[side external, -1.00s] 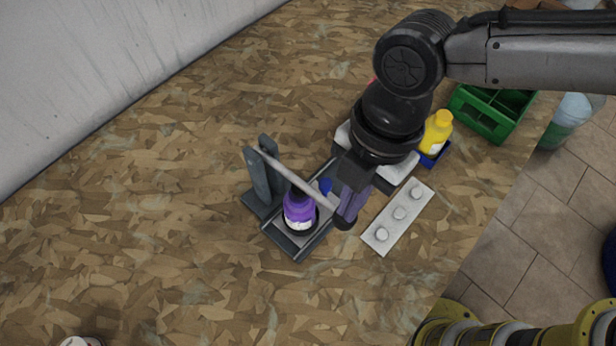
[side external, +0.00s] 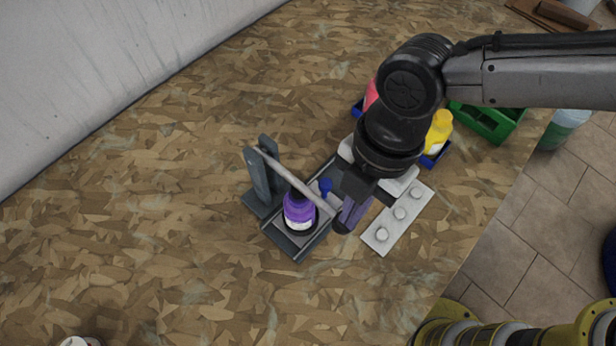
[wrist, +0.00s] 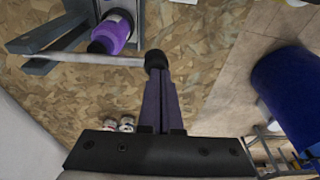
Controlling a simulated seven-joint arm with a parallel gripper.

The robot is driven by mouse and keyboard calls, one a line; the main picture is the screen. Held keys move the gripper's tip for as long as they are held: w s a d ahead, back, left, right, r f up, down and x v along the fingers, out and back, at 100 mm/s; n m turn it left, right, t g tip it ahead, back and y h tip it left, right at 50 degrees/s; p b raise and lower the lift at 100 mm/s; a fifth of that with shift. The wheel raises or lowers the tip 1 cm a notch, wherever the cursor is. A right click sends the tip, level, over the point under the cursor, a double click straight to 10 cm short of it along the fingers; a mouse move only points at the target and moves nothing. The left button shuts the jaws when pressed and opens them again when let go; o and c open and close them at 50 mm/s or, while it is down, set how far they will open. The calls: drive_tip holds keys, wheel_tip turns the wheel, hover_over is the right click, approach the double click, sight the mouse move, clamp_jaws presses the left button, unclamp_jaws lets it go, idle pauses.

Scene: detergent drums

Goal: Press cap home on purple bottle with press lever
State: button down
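The purple bottle (side external: 299,213) with a white label stands upright on the dark grey press base (side external: 287,243). It also shows in the wrist view (wrist: 117,28). Its dark cap (wrist: 97,47) lies under the grey press lever (side external: 290,182), which slants across it; I cannot tell how fully the cap is seated. The lever runs from the uprights (side external: 262,182) to a black knob (wrist: 156,60). My gripper (wrist: 161,82) has its purple-grey fingers together, with the tips right at the knob. Nothing shows between the fingers. I cannot tell whether they touch the knob.
A small blue object (side external: 326,186) is beside the bottle. A white strip with round knobs (side external: 398,217) lies right of the press. A yellow bottle (side external: 439,128), a pink item (side external: 371,94) and a green crate (side external: 497,125) are behind my arm. The board left of the press is clear.

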drive_tip(key=shift+f, duration=0.2)
drive_tip(key=shift+w+a+r, duration=0.15)
drive_tip(key=shift+w+r, duration=0.05)
drive_tip(key=shift+r, duration=0.75)
drive_tip(key=shift+w+a+r, duration=0.15)
drive_tip(key=shift+r, duration=1.4)
drive_tip(key=v, duration=0.4)
drive_tip(key=shift+s+a, duration=0.3)
drive_tip(key=shift+a, duration=0.05)
